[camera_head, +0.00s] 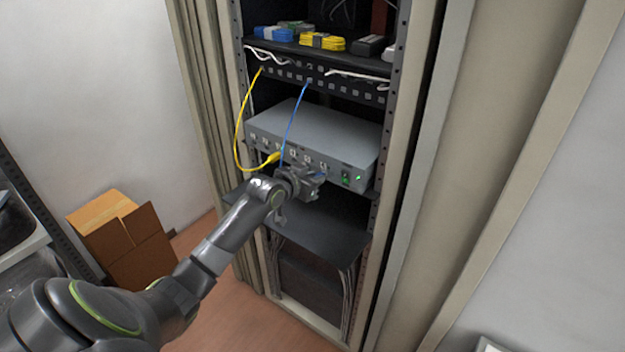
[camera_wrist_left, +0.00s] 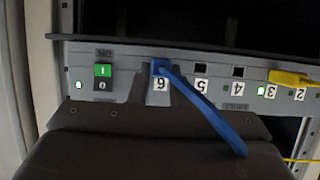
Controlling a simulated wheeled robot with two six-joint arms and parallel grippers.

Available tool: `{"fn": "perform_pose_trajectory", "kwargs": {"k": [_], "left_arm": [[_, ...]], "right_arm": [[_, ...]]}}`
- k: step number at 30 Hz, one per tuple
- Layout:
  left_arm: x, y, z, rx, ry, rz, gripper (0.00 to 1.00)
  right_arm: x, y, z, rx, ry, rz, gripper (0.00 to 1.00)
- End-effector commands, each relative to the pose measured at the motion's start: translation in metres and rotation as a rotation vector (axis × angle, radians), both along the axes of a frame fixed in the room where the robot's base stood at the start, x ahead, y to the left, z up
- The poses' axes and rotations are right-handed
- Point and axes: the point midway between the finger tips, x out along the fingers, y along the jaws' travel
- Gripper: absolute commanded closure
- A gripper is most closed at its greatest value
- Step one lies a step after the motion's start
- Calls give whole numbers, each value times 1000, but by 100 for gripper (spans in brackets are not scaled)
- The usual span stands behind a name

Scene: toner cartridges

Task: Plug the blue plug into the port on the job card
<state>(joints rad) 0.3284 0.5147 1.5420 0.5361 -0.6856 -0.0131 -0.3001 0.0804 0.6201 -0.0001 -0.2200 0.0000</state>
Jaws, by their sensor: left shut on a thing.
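The grey switch box (camera_head: 315,138) sits in the rack, with a row of numbered ports on its front. My left gripper (camera_head: 308,180) is at the lower front of the box, shut on the blue plug. In the left wrist view, which is upside down, the blue plug (camera_wrist_left: 160,68) is in line with port 6, by label 6 (camera_wrist_left: 160,85); I cannot tell whether it is seated. Its blue cable (camera_head: 293,120) runs up to the patch panel. A yellow plug (camera_wrist_left: 291,78) is at port 3. No job card can be made out. My right gripper is out of view.
A yellow cable (camera_head: 237,135) loops left of the box. The patch panel (camera_head: 350,90) is above it, with cable bundles on the shelf above. A power switch (camera_wrist_left: 103,77) is beside port 6. A black shelf (camera_head: 325,225) lies below. A cardboard box (camera_head: 140,250) stands on the floor.

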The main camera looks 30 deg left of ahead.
Motion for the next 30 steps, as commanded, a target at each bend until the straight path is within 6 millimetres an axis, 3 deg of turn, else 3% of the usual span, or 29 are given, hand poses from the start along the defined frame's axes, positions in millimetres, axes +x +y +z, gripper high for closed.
{"fn": "perform_pose_trajectory", "kwargs": {"k": [14,15,20,30], "left_arm": [[8,-1,0,0,-1,0,100],[7,-1,0,0,-1,0,79],[7,-1,0,0,-1,0,58],[5,0,0,1,0,0,57]], "right_arm": [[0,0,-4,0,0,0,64],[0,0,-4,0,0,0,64],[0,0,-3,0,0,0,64],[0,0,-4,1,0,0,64]]}}
